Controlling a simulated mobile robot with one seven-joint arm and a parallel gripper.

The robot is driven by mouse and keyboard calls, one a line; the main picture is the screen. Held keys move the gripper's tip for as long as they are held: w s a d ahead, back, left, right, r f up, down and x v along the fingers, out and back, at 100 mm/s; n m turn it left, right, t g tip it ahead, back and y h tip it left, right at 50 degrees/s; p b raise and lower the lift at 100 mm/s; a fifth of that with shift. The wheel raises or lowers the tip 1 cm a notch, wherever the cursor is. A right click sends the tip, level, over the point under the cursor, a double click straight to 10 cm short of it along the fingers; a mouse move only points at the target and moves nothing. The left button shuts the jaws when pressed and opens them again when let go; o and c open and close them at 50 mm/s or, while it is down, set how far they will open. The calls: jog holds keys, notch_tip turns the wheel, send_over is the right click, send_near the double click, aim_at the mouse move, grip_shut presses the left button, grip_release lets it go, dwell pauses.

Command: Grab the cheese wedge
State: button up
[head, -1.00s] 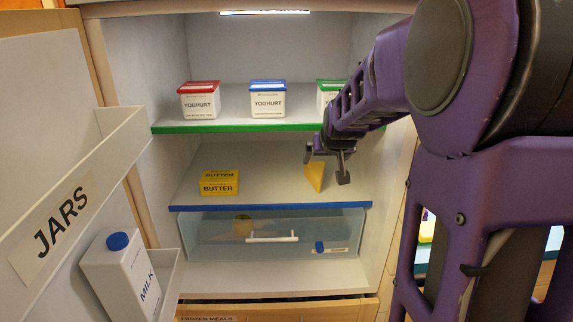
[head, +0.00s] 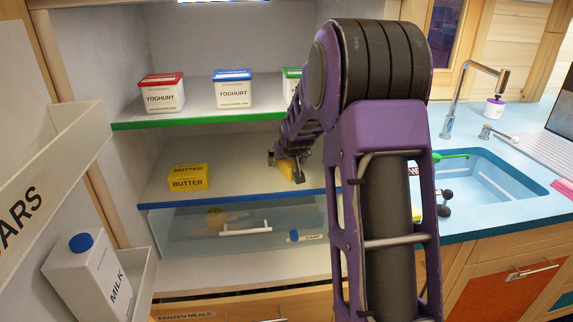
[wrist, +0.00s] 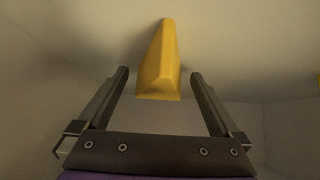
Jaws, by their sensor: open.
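The yellow cheese wedge (head: 286,169) lies on the blue-edged middle shelf (head: 240,178) of the open fridge, partly hidden by my gripper in the head view. In the wrist view the wedge (wrist: 160,65) is ahead, with its near end between the tips of the two fingers. My gripper (wrist: 160,80) is open, with a gap visible on each side of the wedge. In the head view my gripper (head: 285,172) reaches onto the shelf at the wedge.
Butter (head: 188,177) stands left on the same shelf. Yoghurt tubs (head: 233,90) stand on the green-edged shelf (head: 200,118) above. A clear drawer (head: 190,235) is below. The door with a milk carton (head: 90,275) is at left. A sink (head: 485,180) is at right.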

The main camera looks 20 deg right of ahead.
jog(key=c, duration=1.4)
jog(key=shift+c, duration=0.5)
jog(key=shift+r, duration=0.1)
